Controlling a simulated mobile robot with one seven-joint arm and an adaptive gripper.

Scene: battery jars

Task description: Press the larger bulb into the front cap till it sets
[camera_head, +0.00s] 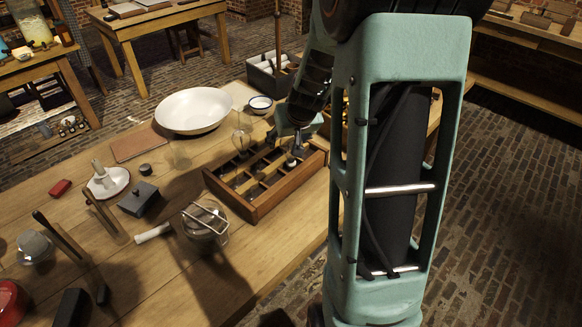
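A clear glass bulb (242,138) shows at the back left edge of the divided wooden tray (262,206). I cannot tell what it rests on. Several small dark and pale pieces lie in the tray's compartments; which is the front cap, or a second bulb, cannot be made out. My gripper (293,158) points down over the right back part of the tray, to the right of the glass bulb. It is small and partly covered by my own arm, so its fingers and anything between them are unclear.
A wire-framed glass jar (204,222) stands in front of the tray. A white basin (194,110), a small white bowl (260,104), a white dish (108,184) and a dark box (138,199) stand on the bench. My arm hides the bench's right side.

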